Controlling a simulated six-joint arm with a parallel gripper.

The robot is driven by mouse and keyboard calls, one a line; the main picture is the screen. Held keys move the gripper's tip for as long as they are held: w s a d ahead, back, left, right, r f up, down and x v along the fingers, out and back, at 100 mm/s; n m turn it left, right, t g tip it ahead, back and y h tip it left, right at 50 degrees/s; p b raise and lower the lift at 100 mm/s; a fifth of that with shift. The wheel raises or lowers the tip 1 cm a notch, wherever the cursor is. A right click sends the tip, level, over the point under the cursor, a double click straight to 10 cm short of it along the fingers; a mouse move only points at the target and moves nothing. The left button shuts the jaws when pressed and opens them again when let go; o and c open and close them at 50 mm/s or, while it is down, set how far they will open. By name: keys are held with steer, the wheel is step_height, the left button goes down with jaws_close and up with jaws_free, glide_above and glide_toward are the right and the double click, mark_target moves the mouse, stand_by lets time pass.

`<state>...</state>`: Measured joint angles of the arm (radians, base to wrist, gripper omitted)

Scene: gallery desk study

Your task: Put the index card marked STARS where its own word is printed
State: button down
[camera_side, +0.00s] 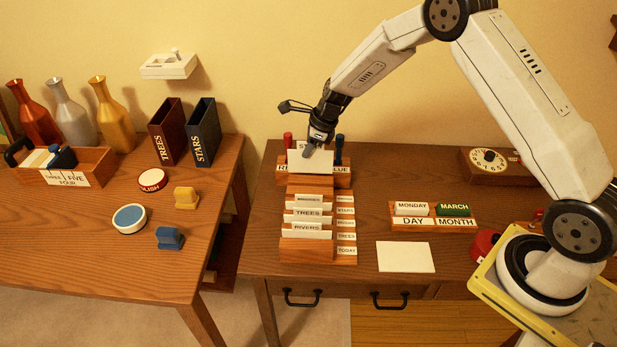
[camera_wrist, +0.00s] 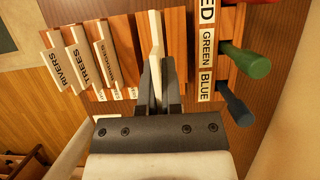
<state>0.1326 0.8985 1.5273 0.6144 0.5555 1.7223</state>
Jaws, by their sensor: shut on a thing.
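My gripper (camera_side: 318,145) is shut on a white index card (camera_side: 311,161) near the back of the wooden card rack (camera_side: 306,250). Printed labels run down the rack's right side, including STARS (camera_side: 345,210) and TODAY (camera_side: 345,251). Other cards stand in the rack, among them TREES (camera_side: 308,213) and RIVERS (camera_side: 306,228). A dark blue box on the left table also reads STARS (camera_side: 203,132).
Behind the rack is a wooden holder with RED, GREEN and BLUE labels; its green peg (camera_wrist: 245,62) and blue peg (camera_wrist: 236,105) are close to the fingers. A DAY/MONTH stand (camera_side: 432,222) and blank white sheet (camera_side: 405,257) lie right. A maroon TREES box (camera_side: 165,132) stands left.

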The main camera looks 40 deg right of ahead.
steer(key=shift+s+a, duration=1.6)
glide_above(307, 189)
steer(key=s+a, duration=0.2)
step_height(307, 189, down, 6)
steer(key=shift+d+f, duration=0.1)
steer(key=shift+f, duration=1.75)
steer(key=shift+f, duration=0.1)
steer(key=c, duration=0.8)
jaws_free()
